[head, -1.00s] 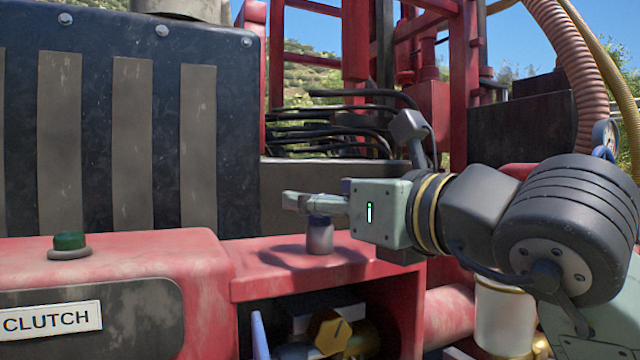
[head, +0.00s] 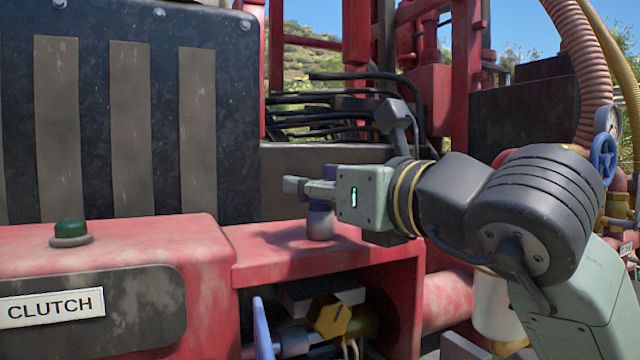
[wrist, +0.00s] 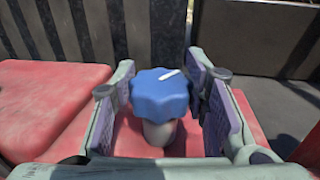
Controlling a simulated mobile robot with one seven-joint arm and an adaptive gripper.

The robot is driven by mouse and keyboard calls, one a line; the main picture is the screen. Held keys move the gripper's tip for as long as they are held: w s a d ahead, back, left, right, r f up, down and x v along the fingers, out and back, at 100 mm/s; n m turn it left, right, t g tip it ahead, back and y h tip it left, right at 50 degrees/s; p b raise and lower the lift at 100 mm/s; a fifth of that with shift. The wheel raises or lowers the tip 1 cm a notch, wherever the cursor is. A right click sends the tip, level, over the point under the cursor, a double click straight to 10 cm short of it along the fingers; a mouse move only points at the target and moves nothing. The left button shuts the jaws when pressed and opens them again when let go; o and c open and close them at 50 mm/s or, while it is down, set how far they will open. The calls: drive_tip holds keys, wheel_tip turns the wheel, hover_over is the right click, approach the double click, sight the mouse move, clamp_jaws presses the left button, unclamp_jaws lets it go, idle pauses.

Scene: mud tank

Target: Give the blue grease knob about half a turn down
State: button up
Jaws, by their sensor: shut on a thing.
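The blue grease knob (wrist: 160,92) has a scalloped rim and a white line on top, pointing up and right in the wrist view. It sits on a short grey post (wrist: 159,131) on a red ledge. In the head view, the post (head: 320,225) shows below my gripper (head: 308,189), with only a bit of blue above it. In the wrist view, my gripper (wrist: 163,98) has its two purple-padded fingers on either side of the knob, shut on it. The contact faces are partly hidden.
A green button (head: 69,229) and a CLUTCH label (head: 50,307) are at left. A yellow knob (head: 331,317) and a blue lever (head: 263,328) sit in the opening under the ledge. A dark ribbed panel (head: 155,130) stands behind; a blue handwheel (head: 603,158) is at right.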

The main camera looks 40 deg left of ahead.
drive_tip(key=c, duration=0.4)
drive_tip(key=shift+o, duration=0.2)
drive_tip(key=shift+f+m+t+b, duration=0.1)
drive_tip(key=shift+m+t+b, duration=0.2)
drive_tip(key=shift+t+b, duration=0.3)
